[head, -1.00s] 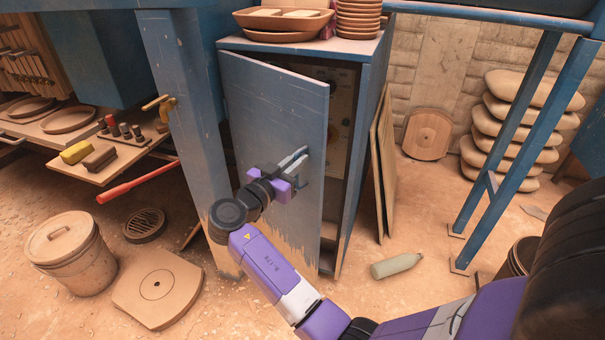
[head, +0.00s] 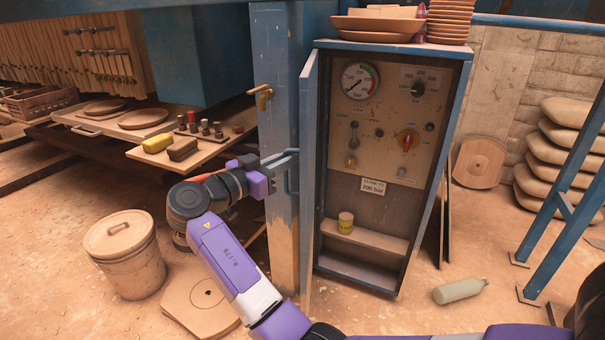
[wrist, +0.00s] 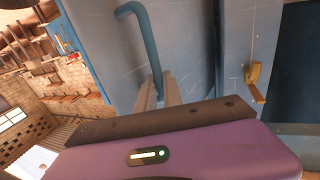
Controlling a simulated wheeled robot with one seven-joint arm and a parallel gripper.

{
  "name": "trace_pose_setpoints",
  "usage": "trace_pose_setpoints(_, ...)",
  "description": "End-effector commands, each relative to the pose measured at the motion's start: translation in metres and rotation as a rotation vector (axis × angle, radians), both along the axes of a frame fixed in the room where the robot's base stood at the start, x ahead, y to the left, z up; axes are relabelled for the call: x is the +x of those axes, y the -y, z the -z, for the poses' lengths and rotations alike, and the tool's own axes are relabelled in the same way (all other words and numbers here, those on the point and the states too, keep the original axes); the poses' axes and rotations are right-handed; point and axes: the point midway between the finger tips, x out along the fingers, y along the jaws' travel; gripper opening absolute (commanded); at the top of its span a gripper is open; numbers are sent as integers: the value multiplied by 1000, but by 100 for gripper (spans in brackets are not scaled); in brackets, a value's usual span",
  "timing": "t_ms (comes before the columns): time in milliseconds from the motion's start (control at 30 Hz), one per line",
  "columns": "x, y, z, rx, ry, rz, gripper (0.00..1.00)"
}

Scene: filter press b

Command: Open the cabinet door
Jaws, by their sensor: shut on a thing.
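The blue cabinet door (head: 308,170) stands wide open, swung out to the left and seen nearly edge-on in the head view. My gripper (head: 290,160) is at the door's outer face, shut on the blue bar handle (head: 291,180). In the wrist view the bent handle (wrist: 146,40) runs down between the two grey fingers (wrist: 160,92). The cabinet (head: 430,180) shows its inside: a control panel (head: 395,120) with a gauge, knobs and levers, and a shelf (head: 362,236) with a small yellow tin (head: 345,222).
A blue post (head: 276,110) with a brass hook (head: 262,97) stands close behind the door and gripper. Bowls (head: 380,25) sit on the cabinet top. A lidded bucket (head: 127,255) and a round-holed board (head: 200,300) lie at left; a bottle (head: 460,290) lies at right.

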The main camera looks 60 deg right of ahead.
Motion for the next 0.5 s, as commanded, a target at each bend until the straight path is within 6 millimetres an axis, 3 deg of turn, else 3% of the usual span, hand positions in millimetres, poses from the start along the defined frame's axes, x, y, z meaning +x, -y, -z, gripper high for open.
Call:
trace_pose_setpoints(200,18,-3,1,0,-1,0,0)
trace_pose_setpoints(500,23,-3,-1,0,-1,1,0)
